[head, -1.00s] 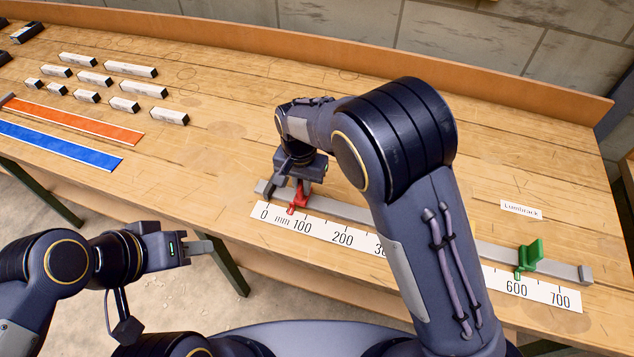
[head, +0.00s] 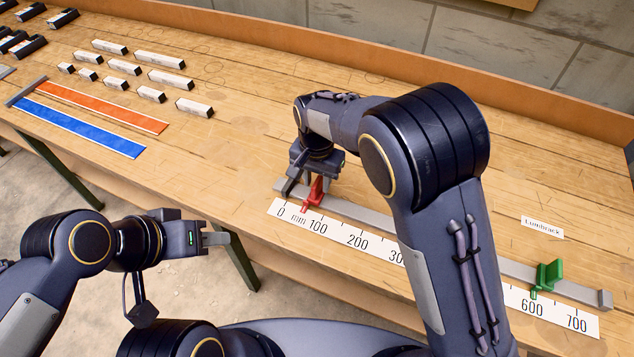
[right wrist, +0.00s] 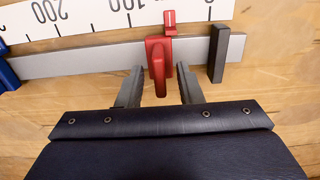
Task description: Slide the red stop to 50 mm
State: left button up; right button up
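The red stop (head: 314,191) sits on a grey rail (head: 350,208) above a white millimetre scale (head: 377,246). Its pointer is roughly midway between 0 and 100. The red stop also shows in the right wrist view (right wrist: 158,58), with its upright handle between the fingers. My right gripper (right wrist: 160,85) is open, with one finger on each side of the handle and a visible gap to both. In the head view my right gripper (head: 305,184) is low over the rail's left end. My left gripper (head: 215,239) hangs off the bench's front edge, empty.
A blue part (right wrist: 6,72) shows on the rail in the right wrist view. A dark end block (right wrist: 219,53) closes the rail near the red stop. Orange and blue strips (head: 90,128) and several small blocks lie to the left.

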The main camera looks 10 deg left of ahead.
aim_at(318, 181)
notch_tip(318, 181, up, 6)
jog(key=shift+r, duration=0.1)
dwell(0.4)
jog(key=shift+d+r, duration=0.1)
jog(key=shift+d, duration=0.05)
jog(key=s+d+r+t+y, duration=0.15)
jog(key=s+d+r, duration=0.25)
jog(key=d, duration=0.5)
jog(key=s+d+r+y, duration=0.3)
jog(key=s+d+r, duration=0.1)
jog(key=d, duration=0.5)
jog(key=s+d+f+n+t, duration=0.1)
jog(key=s+d+t, duration=0.3)
jog(key=s, duration=1.1)
jog(key=d+n, duration=0.1)
jog(key=d, duration=0.2)
jog(key=shift+s+d+f+h, duration=0.15)
jog(key=shift+s+d+h, duration=0.05)
jog(key=shift+s+h, duration=0.15)
